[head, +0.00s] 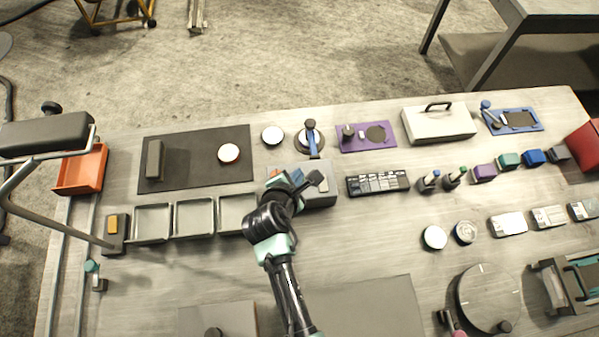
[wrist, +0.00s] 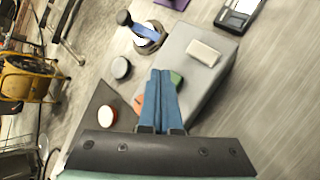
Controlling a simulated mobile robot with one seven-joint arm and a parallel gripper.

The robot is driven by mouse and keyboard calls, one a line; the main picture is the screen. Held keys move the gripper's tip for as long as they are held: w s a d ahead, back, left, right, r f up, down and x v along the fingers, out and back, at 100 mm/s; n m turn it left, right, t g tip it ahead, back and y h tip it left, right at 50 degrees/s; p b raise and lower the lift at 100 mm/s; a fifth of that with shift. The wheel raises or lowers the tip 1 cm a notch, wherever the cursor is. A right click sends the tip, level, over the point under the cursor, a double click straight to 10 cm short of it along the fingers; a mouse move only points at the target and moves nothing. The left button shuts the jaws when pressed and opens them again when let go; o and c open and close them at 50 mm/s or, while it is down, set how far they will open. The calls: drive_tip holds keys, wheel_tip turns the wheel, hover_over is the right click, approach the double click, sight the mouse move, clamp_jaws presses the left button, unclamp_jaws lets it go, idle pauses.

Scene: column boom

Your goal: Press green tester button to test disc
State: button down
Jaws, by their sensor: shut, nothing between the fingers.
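The tester is a grey box (head: 328,199) left of the middle of the bench; it also shows in the wrist view (wrist: 215,75) with a pale pad (wrist: 203,54) on top. Its green button (wrist: 177,78) shows at the right edge of my fingers, partly hidden by them. An orange patch (wrist: 138,102) shows left of the fingers. My gripper (wrist: 160,73) is shut and empty, its blue fingers over the tester's button end; I cannot tell whether they touch it. In the head view my arm covers part of the tester, and the green button is not clear there.
A red-and-white disc (head: 228,153) lies on a dark mat (head: 190,178). A round piece (head: 273,135) and a blue-handled tool (head: 311,138) stand behind the tester. Grey trays (head: 194,217) are at left, a black keypad-like box (head: 378,183) at right.

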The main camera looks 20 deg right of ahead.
wheel_tip(320, 180, up, 5)
drive_tip(key=p, duration=0.5)
drive_tip(key=shift+r, duration=0.1)
idle(0.3)
idle(0.5)
